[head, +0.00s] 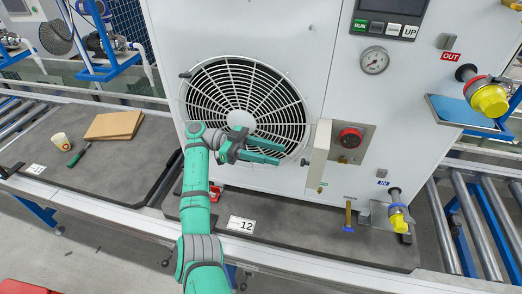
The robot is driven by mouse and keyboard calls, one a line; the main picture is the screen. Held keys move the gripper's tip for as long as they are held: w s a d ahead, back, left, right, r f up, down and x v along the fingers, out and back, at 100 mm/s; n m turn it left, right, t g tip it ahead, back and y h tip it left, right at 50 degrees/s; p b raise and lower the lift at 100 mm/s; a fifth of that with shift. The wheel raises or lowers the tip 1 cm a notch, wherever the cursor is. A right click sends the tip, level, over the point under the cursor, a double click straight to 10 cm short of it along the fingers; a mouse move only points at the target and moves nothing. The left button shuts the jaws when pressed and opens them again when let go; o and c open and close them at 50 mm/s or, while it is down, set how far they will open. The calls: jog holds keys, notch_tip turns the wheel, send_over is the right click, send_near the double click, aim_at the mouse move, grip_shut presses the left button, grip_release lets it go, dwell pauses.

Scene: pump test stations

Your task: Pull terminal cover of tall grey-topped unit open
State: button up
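The tall white unit (300,35) fills the middle of the head view; its top is out of the picture. Its small pale cover (319,155) stands out from the front face, swung open to the left of a recess. A red round knob or switch (350,138) shows in that recess. My gripper (281,154) is in front of the round fan grille, left of the cover. Its two green fingers point right towards the cover, apart and with nothing between them. A gap shows between the fingertips and the cover.
The fan grille (222,85) lies behind my gripper. Yellow-capped pipe stubs (490,100) stick out at the right, another lower down (398,220). A pallet board (100,190) at left holds a cup (61,141), brown sheets (113,125) and a green-handled tool (78,155).

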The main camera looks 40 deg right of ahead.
jog(key=shift+v, duration=1.9)
